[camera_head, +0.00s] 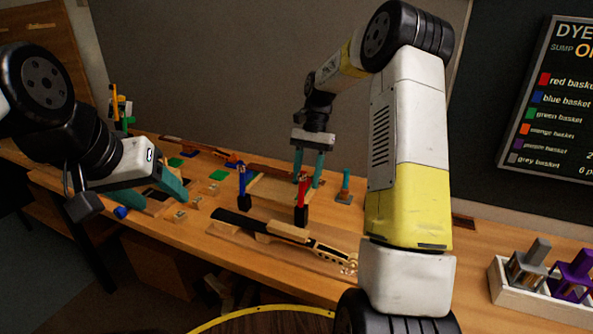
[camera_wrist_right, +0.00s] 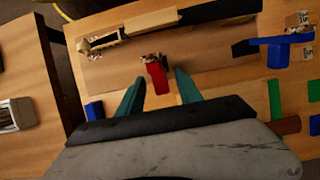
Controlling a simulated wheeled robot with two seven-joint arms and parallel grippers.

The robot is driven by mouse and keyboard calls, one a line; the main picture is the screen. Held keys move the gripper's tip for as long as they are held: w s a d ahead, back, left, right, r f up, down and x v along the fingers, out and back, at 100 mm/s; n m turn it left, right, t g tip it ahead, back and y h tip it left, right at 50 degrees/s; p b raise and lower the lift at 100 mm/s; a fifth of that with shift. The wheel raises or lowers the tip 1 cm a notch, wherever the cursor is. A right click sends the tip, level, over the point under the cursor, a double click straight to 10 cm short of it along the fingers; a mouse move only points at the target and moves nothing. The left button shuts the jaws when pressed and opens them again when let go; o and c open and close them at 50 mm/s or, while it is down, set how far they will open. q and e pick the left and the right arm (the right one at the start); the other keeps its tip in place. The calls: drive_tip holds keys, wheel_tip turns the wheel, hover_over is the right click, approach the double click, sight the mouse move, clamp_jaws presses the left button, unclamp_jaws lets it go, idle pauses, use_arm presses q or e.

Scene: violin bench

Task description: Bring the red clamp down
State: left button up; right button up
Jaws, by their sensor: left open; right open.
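The red clamp (camera_head: 303,192) stands upright on the bench beside the violin neck (camera_head: 294,233), with a dark lower part. In the right wrist view the red clamp (camera_wrist_right: 156,75) lies just ahead of and between the fingertips. My right gripper (camera_head: 308,170) is open, pointing down, with its teal fingers above and behind the clamp; it also shows in the right wrist view (camera_wrist_right: 160,82). I cannot tell whether the fingers touch the clamp. My left gripper (camera_head: 163,189) is open and empty over the left part of the bench, far from the clamp.
A blue clamp (camera_head: 242,185) stands left of the red one; it also shows in the right wrist view (camera_wrist_right: 279,53). A teal-topped post (camera_head: 345,182) stands to the right. Small blocks and pads lie at left.

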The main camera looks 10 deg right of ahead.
clamp_jaws()
idle(1.3)
